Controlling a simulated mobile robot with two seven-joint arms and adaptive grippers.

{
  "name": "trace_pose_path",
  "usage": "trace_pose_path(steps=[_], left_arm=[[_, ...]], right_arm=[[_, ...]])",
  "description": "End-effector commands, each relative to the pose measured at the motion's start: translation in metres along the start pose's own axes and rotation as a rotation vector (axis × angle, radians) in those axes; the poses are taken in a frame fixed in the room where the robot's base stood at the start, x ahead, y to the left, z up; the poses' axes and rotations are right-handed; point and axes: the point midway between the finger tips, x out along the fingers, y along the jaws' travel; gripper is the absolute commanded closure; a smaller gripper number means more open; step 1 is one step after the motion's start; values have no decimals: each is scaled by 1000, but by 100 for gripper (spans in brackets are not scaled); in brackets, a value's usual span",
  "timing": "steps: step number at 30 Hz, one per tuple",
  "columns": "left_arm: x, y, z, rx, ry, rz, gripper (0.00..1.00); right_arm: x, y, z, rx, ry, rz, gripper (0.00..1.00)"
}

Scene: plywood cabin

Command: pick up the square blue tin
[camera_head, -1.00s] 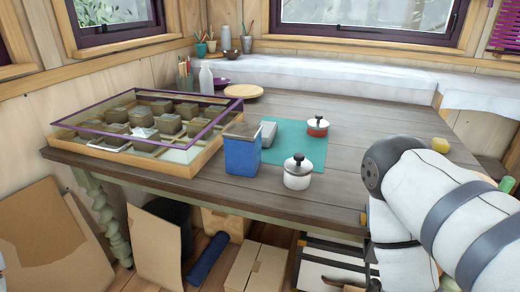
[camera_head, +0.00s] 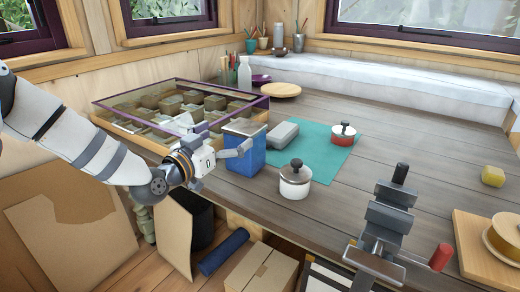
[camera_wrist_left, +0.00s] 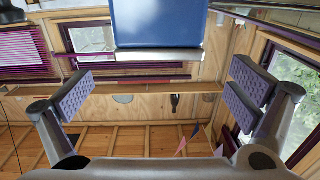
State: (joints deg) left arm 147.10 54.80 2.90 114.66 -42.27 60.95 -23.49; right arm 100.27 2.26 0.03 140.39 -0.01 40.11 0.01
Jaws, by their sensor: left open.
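In the left wrist view the tin (camera_wrist_left: 158,22) is at the top centre. There the open, empty left gripper (camera_wrist_left: 160,95) has its finger pads spread wide to either side of and below the tin. My right gripper is not in view.
The display case (camera_head: 247,119) is close behind and left of the tin. A grey vise (camera_head: 386,230) stands at the front.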

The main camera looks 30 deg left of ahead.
Motion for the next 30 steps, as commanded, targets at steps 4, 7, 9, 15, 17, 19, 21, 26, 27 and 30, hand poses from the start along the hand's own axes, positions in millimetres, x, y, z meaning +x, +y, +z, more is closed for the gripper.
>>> trace_pose_path(steps=[4, 7, 9, 15, 17, 19, 21, 26, 27, 30], left_arm=[[23, 0, 8, -1, -11, 1, 0], [38, 0, 10, -1, -11, 1, 0], [52, 0, 13, 0, -13, 1, 0], [78, 1, 9, -1, -9, 3, 0], [78, 1, 7, -2, -7, 3, 0], [78, 1, 6, -3, -5, 3, 0], [78, 1, 5, -3, -5, 3, 2], [78, 1, 6, -3, -5, 2, 39], [78, 1, 6, -3, -6, 2, 48], [78, 1, 6, -3, -6, 3, 70]], right_arm=[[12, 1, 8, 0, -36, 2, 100], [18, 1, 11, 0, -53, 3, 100], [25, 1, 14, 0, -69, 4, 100], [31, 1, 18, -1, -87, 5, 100], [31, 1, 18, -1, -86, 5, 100], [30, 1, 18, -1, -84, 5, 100], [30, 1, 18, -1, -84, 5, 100], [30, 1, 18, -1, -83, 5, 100], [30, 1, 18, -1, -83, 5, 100], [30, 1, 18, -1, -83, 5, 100]])
